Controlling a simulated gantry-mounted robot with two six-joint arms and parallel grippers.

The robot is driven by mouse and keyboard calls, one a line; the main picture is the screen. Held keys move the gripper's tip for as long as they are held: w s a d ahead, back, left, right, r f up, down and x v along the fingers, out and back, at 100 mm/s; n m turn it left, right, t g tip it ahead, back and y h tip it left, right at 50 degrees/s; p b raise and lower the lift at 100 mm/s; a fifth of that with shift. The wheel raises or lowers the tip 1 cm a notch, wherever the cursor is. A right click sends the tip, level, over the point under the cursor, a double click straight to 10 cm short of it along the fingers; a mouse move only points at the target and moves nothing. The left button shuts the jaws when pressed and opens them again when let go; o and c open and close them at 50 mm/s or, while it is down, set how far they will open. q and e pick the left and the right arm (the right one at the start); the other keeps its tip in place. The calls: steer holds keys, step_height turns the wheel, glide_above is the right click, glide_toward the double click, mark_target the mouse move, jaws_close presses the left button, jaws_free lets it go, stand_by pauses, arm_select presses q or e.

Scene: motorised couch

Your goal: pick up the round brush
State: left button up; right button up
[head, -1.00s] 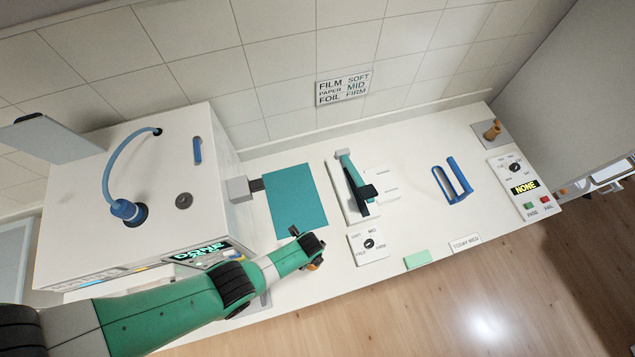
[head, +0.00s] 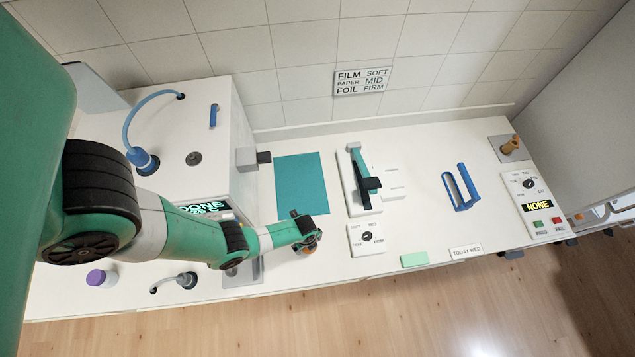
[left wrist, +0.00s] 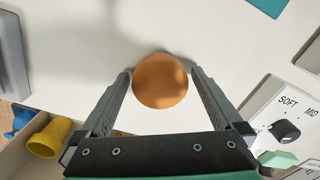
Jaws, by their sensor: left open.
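A round, copper-brown disc-shaped top (left wrist: 162,80), which looks like the round brush, stands on the white counter in the left wrist view. It sits between the tips of my left gripper (left wrist: 162,84), whose two fingers are spread on either side. I cannot tell whether either finger touches it. In the head view my left gripper (head: 308,246) is low over the counter's front part, below the teal mat, and a bit of brown (head: 310,250) shows under it. The brush's lower part is hidden. My right gripper is not in view.
The teal mat (head: 300,182) lies behind the gripper. A dial panel (head: 366,236) and green block (head: 414,259) are to the right. In the left wrist view a yellow cup (left wrist: 48,138) and a blue item (left wrist: 20,121) are at lower left.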

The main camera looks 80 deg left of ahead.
arm_select(q)
steer(key=c, duration=1.4)
